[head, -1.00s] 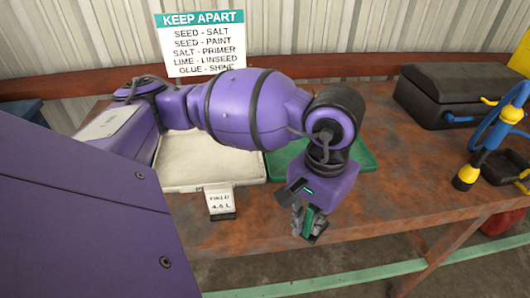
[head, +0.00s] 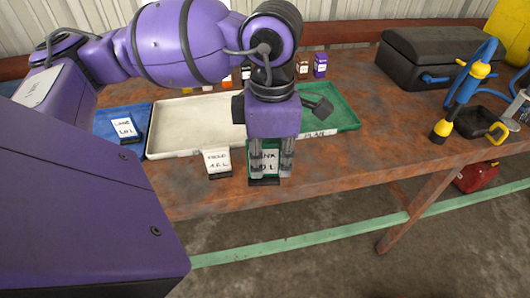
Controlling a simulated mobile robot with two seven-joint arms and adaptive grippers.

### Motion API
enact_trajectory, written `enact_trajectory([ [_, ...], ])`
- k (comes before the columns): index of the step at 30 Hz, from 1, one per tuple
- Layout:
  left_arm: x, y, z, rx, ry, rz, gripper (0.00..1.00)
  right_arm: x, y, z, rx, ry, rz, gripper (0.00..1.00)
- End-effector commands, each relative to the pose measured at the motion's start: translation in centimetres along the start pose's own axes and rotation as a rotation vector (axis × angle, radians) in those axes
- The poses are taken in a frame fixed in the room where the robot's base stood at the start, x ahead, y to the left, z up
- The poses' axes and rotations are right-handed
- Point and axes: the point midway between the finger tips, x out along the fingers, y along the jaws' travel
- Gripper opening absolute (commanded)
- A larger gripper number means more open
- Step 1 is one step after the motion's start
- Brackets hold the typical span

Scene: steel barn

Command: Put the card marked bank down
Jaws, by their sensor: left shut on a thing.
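My left gripper (head: 271,165) points down at the front of the bench and is shut on a small upright card (head: 268,162) with a dark foot. The card has a green edge; its white face is partly hidden by the fingers, and I read only "NK" and "0 L". It is just in front of the green tray (head: 345,120), whose front rim bears a label that I cannot read surely. I cannot tell whether the card's foot touches the bench. My right gripper is not in view.
A card reading FIELD (head: 218,163) stands before the white tray (head: 170,153), close left of the held card. Another card (head: 124,130) stands at the blue tray (head: 105,115). A black case (head: 425,60) and a blue-yellow tool (head: 465,90) stand right. The bench's front edge is close.

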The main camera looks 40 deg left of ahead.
Motion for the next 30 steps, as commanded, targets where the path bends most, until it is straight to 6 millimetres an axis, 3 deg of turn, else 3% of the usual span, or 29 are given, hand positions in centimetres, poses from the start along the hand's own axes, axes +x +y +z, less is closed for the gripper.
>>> enact_trajectory([
  [5,-0.3,0.4,-0.3,-0.142,0.001,0.0,0.0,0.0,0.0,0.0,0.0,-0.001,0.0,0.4],
  [8,0.2,1.7,-0.2,-0.161,0.002,-0.001,0.0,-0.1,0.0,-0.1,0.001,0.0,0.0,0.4],
  [18,4.0,9.7,0.6,-0.158,0.001,-0.003,0.0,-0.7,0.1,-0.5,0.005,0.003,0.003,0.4],
  [24,7.4,12.4,0.9,-0.155,0.001,-0.001,0.0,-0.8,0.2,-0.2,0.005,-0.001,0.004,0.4],
  [30,8.6,13.4,1.0,-0.153,0.0,0.0,0.0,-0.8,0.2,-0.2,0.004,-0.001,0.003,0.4],
])
